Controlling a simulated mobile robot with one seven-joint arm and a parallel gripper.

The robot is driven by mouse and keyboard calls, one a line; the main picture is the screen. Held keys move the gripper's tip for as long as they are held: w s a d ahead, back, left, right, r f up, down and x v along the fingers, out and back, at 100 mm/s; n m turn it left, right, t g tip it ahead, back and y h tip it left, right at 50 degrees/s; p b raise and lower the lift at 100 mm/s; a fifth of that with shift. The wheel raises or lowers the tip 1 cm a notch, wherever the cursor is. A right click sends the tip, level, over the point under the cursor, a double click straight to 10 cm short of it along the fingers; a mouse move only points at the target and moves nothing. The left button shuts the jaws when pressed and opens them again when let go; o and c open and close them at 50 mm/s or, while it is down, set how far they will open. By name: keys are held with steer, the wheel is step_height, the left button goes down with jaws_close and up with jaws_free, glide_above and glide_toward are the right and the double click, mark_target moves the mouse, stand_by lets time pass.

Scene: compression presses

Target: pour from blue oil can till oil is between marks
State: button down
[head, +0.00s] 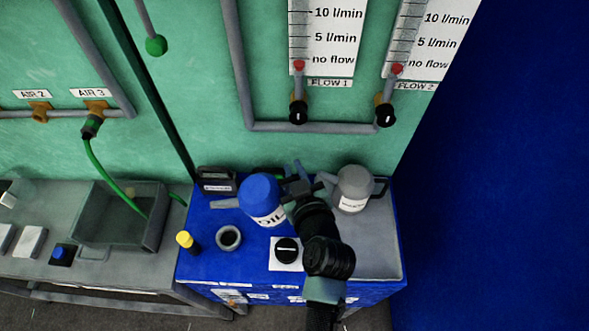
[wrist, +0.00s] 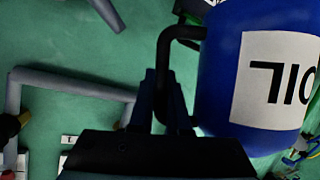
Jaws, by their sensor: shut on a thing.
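The blue oil can (head: 260,193) is above the blue cabinet top, its spout (head: 224,203) pointing left. Its white label reads OIL. My gripper (head: 297,182) is at the can's right side. In the wrist view, my gripper's fingers (wrist: 163,98) are shut on the can's black handle (wrist: 164,58), and the blue can body (wrist: 214,75) fills the right side. I cannot tell whether the can's base touches the cabinet. A round, dark opening with a grey rim (head: 229,238) lies below and left of the can. The oil level and its marks cannot be made out.
A grey can (head: 354,185) stands close at the right of my gripper. A black knob (head: 286,251) on a white plate and a yellow-topped part (head: 186,240) are near the cabinet's front. A dark box (head: 217,180) stands behind. A grey bin (head: 120,215) is at left.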

steer(key=n, duration=0.1)
steer(key=a+r+n+t+h, duration=0.1)
steer(key=n, duration=0.1)
steer(key=shift+s+r+h, duration=0.1)
steer(key=shift+r+h, duration=0.2)
steer(key=shift+s+a+r+n+t+h, duration=0.1)
steer(key=shift+s+a+n+t+h, duration=0.1)
steer(key=shift+a+n+t+h, duration=0.25)
steer(key=shift+s+a+r+n+t+h, duration=0.15)
steer(key=shift+a+n+h, duration=0.1)
steer(key=shift+a+n, duration=0.4)
steer(key=shift+d, duration=0.1)
steer(key=shift+s+a+r+n+t+b, duration=0.15)
steer(key=shift+a+r+n+b, duration=0.15)
steer(key=shift+a+r+n, duration=0.2)
steer(key=shift+s+a+r+n+t+b, duration=0.15)
steer(key=shift+a+r+n+b, duration=0.2)
steer(key=shift+r, duration=0.2)
stand_by(5.1)
